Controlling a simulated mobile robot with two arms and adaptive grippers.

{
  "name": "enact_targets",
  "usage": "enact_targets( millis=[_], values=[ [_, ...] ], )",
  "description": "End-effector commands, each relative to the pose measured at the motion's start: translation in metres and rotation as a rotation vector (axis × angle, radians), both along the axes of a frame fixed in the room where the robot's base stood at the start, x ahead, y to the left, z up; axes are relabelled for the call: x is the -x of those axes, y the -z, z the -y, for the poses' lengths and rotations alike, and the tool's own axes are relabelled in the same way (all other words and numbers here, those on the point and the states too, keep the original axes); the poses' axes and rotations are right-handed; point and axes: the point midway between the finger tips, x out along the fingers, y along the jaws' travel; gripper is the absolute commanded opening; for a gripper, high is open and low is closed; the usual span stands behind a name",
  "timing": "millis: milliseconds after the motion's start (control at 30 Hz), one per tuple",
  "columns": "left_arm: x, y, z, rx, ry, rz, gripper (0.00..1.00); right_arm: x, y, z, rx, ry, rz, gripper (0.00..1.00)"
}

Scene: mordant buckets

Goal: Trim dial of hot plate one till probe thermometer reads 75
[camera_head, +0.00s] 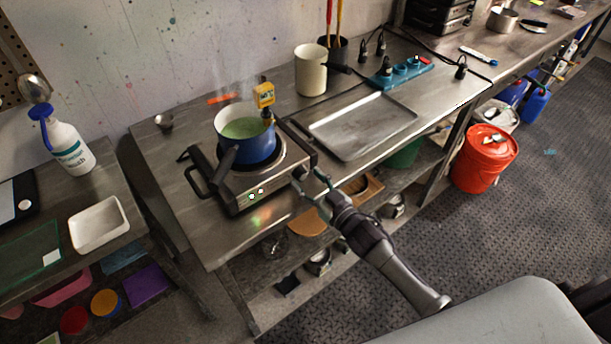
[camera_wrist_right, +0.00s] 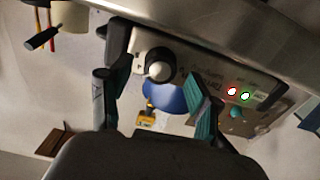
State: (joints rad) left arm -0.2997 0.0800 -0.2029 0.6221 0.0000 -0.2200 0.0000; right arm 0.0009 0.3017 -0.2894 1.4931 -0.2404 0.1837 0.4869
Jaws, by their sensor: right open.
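The hot plate (camera_head: 234,199) stands on the steel bench with a blue pot (camera_head: 256,151) of green liquid on it, steaming. A yellow probe thermometer (camera_head: 264,94) stands at the pot's rim; its reading is too small to make out. My right gripper (camera_head: 309,183) is open at the right end of the hot plate's front panel. In the right wrist view, the round dial (camera_wrist_right: 158,63), dark with a pale face, shows between the two spread fingers. I cannot tell whether they touch it. The panel's red light (camera_wrist_right: 232,91) and green light (camera_wrist_right: 245,96) are lit. My left gripper is not in view.
A metal tray (camera_head: 352,151) lies right of the hot plate, with a beige container (camera_head: 310,82) and a blue power strip (camera_head: 404,74) behind. A white tray (camera_head: 99,239) and wash bottle (camera_head: 70,150) stand left. A red bucket (camera_head: 479,168) is on the floor.

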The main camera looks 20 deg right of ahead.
Motion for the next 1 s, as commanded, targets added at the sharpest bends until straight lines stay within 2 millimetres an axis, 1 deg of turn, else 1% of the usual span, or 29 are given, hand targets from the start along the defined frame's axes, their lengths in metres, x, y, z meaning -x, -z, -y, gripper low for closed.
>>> enact_targets(
  millis=[33,167,433,467,500,767,800,833,1000],
  values=[
    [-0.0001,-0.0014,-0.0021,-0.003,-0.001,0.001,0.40,-0.0053,-0.0009,-0.0022,0.000,0.000,0.001,0.63],
    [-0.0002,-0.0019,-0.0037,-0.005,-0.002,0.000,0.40,-0.0117,-0.0002,-0.0048,0.001,-0.001,0.000,0.63],
    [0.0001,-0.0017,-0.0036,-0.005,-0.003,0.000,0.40,-0.0126,0.0003,-0.0053,0.000,-0.001,0.000,0.63],
    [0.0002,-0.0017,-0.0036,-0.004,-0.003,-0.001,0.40,-0.0127,0.0003,-0.0052,0.000,-0.001,0.000,0.61],
    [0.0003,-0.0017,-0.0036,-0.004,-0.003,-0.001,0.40,-0.0126,0.0003,-0.0052,0.000,-0.001,0.000,0.54],
    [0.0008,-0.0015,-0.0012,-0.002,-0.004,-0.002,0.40,-0.0125,0.0002,-0.0051,0.000,-0.001,0.000,0.11],
    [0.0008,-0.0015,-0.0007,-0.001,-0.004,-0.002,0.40,-0.0125,0.0003,-0.0051,0.000,-0.001,0.000,0.04],
    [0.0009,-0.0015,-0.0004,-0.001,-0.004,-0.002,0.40,-0.0125,0.0002,-0.0051,0.000,-0.001,0.000,0.03],
    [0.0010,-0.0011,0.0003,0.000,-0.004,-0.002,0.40,-0.0124,0.0004,-0.0050,0.012,-0.001,0.004,0.03]
  ],
)
